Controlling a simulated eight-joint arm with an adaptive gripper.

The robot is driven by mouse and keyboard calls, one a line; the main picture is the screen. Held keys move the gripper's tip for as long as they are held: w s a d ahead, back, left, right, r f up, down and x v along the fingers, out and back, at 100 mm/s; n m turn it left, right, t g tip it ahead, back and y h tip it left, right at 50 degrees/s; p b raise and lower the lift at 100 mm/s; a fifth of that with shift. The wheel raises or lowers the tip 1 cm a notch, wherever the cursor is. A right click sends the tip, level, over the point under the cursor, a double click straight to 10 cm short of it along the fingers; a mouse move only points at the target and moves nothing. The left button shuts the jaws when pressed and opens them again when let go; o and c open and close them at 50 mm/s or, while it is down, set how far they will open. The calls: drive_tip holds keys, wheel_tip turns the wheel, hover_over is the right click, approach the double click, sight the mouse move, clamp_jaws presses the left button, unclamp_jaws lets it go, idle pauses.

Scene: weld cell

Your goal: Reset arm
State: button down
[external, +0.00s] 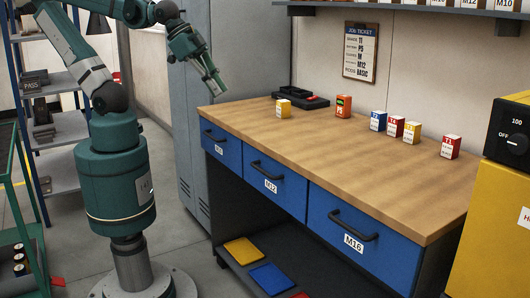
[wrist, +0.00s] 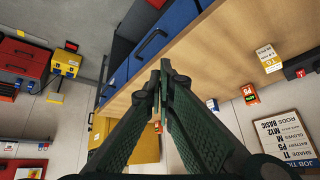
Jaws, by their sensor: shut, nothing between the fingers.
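My gripper (external: 217,90) hangs in the air above the left end of the workbench (external: 330,145), close to the grey cabinet. It is shut and holds nothing. My arm is raised, with its wrist tilted down toward the bench. In the wrist view my gripper (wrist: 160,75) shows its two dark green fingers close together at the tips. The bench's wooden top and blue drawers lie beyond them, at an angle.
A yellow box (external: 283,109), an orange box (external: 343,106) and a dark tray (external: 300,99) stand at the bench's back left. Several small boxes stand at the back right. A grey cabinet (external: 230,50) is behind the gripper. The bench's front half is clear.

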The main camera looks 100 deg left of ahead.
drive_tip(key=shift+s+a+f+n, duration=0.15)
drive_tip(key=shift+s+a+n, duration=0.05)
drive_tip(key=shift+s+n, duration=0.25)
drive_tip(key=shift+s+a+f+n, duration=0.1)
drive_tip(key=shift+s+a+n, duration=0.1)
drive_tip(key=shift+s+n, duration=0.25)
idle(0.8)
